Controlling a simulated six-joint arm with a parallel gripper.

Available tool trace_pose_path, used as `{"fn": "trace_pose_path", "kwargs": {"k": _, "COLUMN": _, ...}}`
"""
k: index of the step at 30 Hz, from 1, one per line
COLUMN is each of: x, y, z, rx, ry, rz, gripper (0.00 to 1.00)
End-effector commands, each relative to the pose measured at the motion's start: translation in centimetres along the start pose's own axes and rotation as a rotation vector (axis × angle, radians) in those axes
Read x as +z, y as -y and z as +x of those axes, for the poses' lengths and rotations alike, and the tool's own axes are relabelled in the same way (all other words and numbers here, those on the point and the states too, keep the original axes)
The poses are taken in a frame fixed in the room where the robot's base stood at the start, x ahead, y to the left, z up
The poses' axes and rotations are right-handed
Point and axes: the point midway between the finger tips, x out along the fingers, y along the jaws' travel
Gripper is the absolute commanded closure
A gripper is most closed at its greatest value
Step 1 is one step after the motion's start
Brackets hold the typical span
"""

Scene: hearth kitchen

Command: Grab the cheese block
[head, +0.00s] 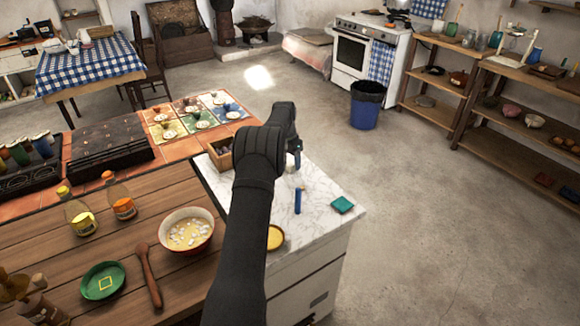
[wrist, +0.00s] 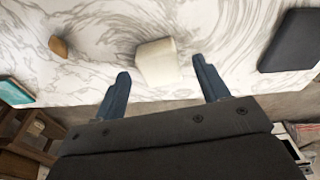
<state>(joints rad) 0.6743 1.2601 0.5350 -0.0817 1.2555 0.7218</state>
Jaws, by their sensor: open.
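The cream-white block (wrist: 157,62), which looks like the cheese block, stands on the white marble counter in the wrist view. My gripper (wrist: 161,68) is open, with one blue finger on each side of the block's near end in the picture. Gaps show between the block and both fingers, wider on the right. I cannot tell how far above the counter the fingertips are. In the head view my dark arm reaches over the marble counter (head: 325,190) and the block is not clearly visible.
A small tan piece (wrist: 58,47) lies left of the block, a dark slab (wrist: 290,40) to the right. The teal item (head: 342,205) is near the counter's right edge. A wooden box (head: 221,156) and a yellow dish (head: 276,238) flank my arm.

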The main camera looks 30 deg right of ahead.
Motion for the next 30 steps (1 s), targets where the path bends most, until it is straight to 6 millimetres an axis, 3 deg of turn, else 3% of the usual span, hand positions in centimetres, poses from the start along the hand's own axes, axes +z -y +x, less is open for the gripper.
{"fn": "trace_pose_path", "kwargs": {"k": 4, "x": 0.0, "y": 0.0, "z": 2.0, "rx": 0.001, "ry": 0.000, "rz": 0.001, "gripper": 0.32}}
{"fn": "trace_pose_path", "kwargs": {"k": 11, "x": 0.0, "y": 0.0, "z": 2.1, "rx": 0.000, "ry": -0.001, "rz": 0.001, "gripper": 0.32}}
{"fn": "trace_pose_path", "kwargs": {"k": 18, "x": 0.0, "y": 0.0, "z": 2.1, "rx": 0.000, "ry": -0.001, "rz": 0.001, "gripper": 0.79}}
{"fn": "trace_pose_path", "kwargs": {"k": 30, "x": -0.1, "y": 0.0, "z": 1.4, "rx": -0.001, "ry": -0.002, "rz": 0.001, "gripper": 0.82}}
